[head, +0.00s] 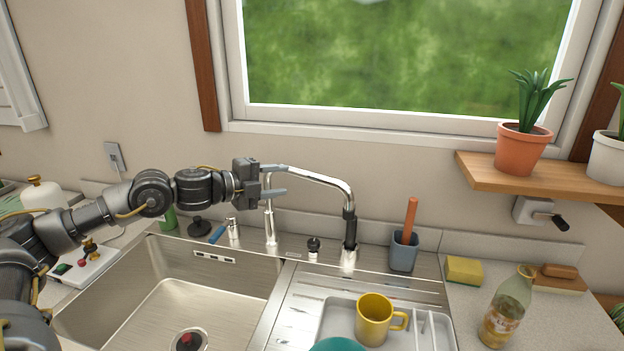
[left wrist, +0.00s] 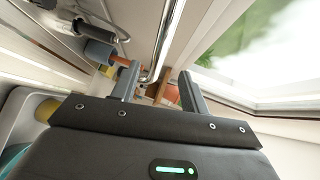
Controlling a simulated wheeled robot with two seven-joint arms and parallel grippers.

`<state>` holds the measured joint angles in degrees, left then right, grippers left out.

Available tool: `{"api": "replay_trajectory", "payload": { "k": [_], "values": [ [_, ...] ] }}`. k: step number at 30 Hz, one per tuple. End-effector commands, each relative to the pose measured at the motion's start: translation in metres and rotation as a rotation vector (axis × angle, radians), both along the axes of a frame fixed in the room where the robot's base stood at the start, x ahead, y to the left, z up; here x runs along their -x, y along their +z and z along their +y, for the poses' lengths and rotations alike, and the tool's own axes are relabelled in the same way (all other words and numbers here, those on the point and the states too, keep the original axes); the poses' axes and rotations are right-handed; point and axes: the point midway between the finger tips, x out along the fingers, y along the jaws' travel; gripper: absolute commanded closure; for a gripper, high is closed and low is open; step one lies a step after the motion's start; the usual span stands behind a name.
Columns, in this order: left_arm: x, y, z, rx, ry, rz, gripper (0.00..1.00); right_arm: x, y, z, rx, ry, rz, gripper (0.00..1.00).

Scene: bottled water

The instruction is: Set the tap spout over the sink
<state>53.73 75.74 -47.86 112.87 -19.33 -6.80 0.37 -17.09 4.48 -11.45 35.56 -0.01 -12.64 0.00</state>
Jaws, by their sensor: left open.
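The chrome tap spout (head: 325,180) arches leftward from the black and chrome upright (head: 349,228) behind the drainer. Its left end bends down behind the sink's rear edge, near a chrome post (head: 270,235); I cannot tell if they are one piece. The steel sink basin (head: 160,305) lies in front, to the left. My left gripper (head: 281,180) is open at the spout's left bend. In the left wrist view, the chrome pipe (left wrist: 164,40) shows in the gap between the open fingers (left wrist: 158,88), or just beyond it; I cannot tell which. My right gripper is not in view.
A yellow mug (head: 374,318) stands on the grey tray. A blue-grey holder (head: 404,252) with an orange handle stands right of the tap. A sponge (head: 463,270) and a bottle (head: 507,308) are farther right. A black knob (head: 313,245) sits on the rear ledge.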

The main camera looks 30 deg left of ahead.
Motion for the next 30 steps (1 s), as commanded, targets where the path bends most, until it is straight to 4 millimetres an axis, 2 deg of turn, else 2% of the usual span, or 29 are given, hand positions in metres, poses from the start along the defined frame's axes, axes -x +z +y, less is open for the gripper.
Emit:
{"api": "replay_trajectory", "payload": {
  "k": [3, 15, 21, 30],
  "values": [
    [-0.015, 0.002, -0.009, 0.003, -0.002, -0.001, 0.55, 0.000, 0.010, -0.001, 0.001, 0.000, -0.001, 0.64],
    [-0.074, -0.011, -0.040, 0.003, 0.001, -0.001, 0.55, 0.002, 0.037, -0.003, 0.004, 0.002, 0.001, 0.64],
    [-0.087, -0.017, -0.047, 0.001, 0.000, 0.000, 0.55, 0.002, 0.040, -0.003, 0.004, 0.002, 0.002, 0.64],
    [-0.088, -0.018, -0.048, 0.000, 0.001, 0.000, 0.55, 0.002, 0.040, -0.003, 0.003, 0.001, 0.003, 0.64]
  ]
}}
